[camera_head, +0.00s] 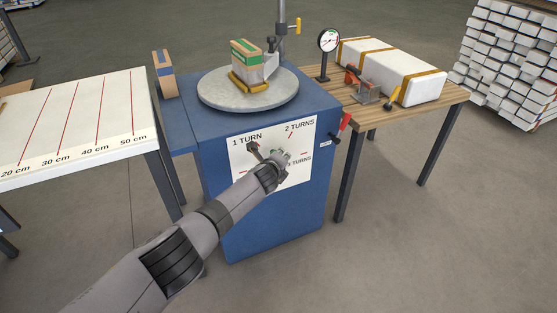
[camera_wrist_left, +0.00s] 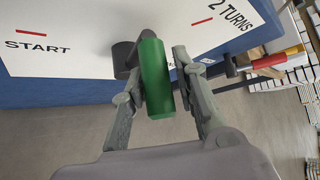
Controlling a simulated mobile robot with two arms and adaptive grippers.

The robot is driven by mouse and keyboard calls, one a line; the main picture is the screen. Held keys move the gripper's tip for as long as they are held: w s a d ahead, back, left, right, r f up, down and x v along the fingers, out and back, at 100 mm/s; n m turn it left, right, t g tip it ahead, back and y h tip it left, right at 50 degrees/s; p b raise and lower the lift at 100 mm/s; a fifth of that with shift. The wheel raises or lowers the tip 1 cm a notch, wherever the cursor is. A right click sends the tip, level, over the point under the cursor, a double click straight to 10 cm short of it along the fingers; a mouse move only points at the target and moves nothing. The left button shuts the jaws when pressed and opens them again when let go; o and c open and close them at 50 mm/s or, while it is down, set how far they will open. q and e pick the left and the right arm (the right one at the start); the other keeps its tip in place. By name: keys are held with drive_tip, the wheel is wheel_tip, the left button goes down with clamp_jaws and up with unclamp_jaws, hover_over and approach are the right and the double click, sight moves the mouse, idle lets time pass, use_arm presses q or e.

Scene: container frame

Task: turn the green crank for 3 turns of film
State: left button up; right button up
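The green crank handle (camera_wrist_left: 155,80) sits between the two fingers of my left gripper (camera_wrist_left: 160,85) in the left wrist view, with a finger close against each side. A black crank part (camera_wrist_left: 123,58) shows behind it. In the head view the left gripper (camera_head: 278,160) is at the white dial panel (camera_head: 240,170) on the front of the blue cabinet, and only a little green shows there. The panel reads 1 TURN, 2 TURNS and 3 TURNS; START shows in the wrist view. My right gripper is not in view.
The blue cabinet (camera_head: 240,215) carries a round grey turntable (camera_head: 215,92) with a strapped box (camera_head: 246,55). A red lever (camera_head: 343,124) sticks out at its right side. A white ruled table (camera_head: 75,125) stands left, and a wooden table (camera_head: 440,95) with a white wrapped block (camera_head: 390,72) right.

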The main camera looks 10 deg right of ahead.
use_arm(q)
drive_tip(key=shift+o, duration=1.2)
drive_tip(key=shift+a+f, duration=0.1)
drive_tip(key=shift+a, duration=0.05)
drive_tip(key=shift+s+a, duration=0.1)
drive_tip(key=shift+s, duration=0.05)
drive_tip(key=v, duration=1.1)
drive_tip(key=shift+s+r, duration=0.25)
